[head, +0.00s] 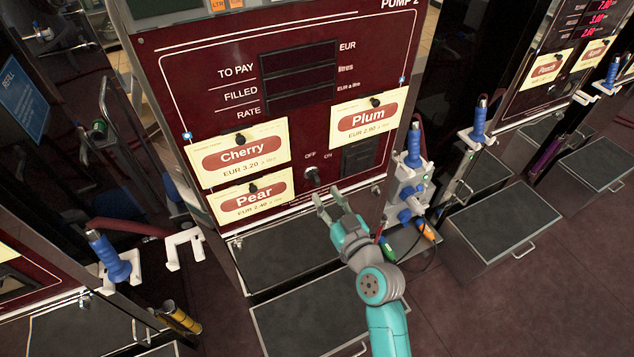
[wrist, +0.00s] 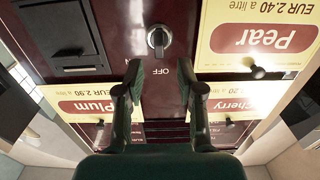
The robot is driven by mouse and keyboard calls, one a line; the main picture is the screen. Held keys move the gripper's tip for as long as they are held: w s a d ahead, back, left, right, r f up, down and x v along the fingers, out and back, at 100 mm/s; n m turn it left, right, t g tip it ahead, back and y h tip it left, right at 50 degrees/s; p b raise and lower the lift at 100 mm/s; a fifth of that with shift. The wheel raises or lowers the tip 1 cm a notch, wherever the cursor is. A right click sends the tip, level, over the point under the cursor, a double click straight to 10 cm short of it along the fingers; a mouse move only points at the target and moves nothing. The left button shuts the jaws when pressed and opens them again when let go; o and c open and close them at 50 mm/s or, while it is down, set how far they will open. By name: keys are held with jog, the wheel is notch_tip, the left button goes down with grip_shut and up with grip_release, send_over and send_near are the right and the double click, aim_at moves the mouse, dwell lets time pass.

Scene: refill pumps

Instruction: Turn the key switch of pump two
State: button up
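The key switch (head: 312,175) of pump two is a small dark and silver knob low on the dark red panel (head: 221,75), under the printed words OFF and ON. It shows clearly in the wrist view (wrist: 158,41), where the panel appears upside down. There its grip stands roughly vertical, in line with the OFF mark.
Cherry (head: 240,151), Pear (head: 250,199) and Plum (head: 368,117) cards flank the switch. The pump's display (head: 298,65) is dark. A blue-handled nozzle (head: 414,145) stands on a holder right of my gripper. A grey-topped ledge (head: 285,250) lies below.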

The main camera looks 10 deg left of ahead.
aim_at(318, 183)
jog(key=x, duration=0.5)
jog(key=shift+w+a, duration=0.2)
jog(key=shift+w, duration=0.1)
grip_shut()
